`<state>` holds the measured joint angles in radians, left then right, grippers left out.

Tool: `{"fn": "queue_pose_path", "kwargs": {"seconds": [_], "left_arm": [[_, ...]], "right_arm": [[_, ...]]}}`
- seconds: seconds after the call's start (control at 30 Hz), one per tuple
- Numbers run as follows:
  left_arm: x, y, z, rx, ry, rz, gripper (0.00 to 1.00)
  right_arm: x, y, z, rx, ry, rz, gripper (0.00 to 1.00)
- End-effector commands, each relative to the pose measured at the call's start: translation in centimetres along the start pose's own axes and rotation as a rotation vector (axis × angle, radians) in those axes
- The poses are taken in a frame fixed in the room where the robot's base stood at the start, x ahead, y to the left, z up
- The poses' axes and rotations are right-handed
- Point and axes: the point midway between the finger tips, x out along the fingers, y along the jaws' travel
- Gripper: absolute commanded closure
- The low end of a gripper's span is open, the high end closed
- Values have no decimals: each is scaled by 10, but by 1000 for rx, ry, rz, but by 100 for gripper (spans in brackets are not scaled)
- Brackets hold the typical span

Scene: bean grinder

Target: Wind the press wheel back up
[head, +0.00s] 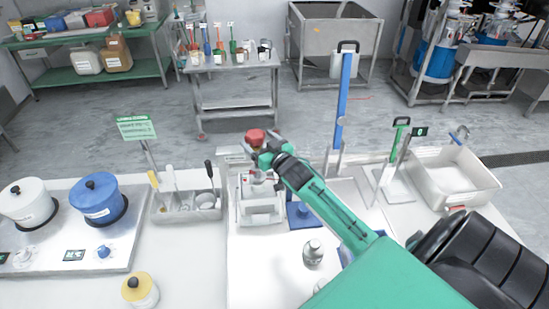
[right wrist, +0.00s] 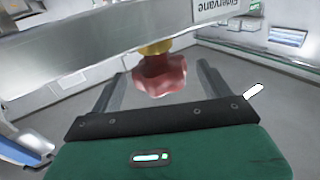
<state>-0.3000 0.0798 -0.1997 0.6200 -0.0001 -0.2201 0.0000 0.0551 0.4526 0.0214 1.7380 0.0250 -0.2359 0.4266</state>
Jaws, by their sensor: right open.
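The red press wheel (head: 256,136) sits at the top of a small white and metal press (head: 261,212) on the white worktop. My right gripper (head: 262,158) reaches in from the lower right and is at the wheel, partly covering the press. In the right wrist view the lobed red wheel (right wrist: 160,76) hangs below a yellow collar (right wrist: 155,47). The open fingers of my right gripper (right wrist: 160,88) stand to either side of the wheel, with gaps visible on both sides. My left gripper is not in view.
A tool caddy (head: 188,206) stands left of the press. A blue block (head: 301,214) and a metal shaker (head: 313,253) are to its right. A blue upright post (head: 343,95) rises behind my arm. A white tray (head: 455,180) lies farther right.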

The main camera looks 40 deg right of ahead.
Motion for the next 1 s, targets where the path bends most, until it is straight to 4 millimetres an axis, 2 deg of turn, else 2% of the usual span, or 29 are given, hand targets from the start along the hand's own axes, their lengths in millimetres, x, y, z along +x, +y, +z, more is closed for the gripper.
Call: {"fn": "queue_pose_path", "kwargs": {"seconds": [0.03, 0.2, 0.5, 0.7, 1.0], "left_arm": [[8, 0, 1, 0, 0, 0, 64], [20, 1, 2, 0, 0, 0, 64], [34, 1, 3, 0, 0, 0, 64], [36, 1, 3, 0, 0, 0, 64], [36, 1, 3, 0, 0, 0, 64]], "right_arm": [[-11, 0, 5, -2, 0, -1, 20], [-44, 0, 4, -1, 0, -2, 20], [-86, 0, 2, -2, 0, 0, 20], [-95, 1, 0, -1, 1, 0, 20], [-96, 0, 0, -1, 1, 0, 20]]}}
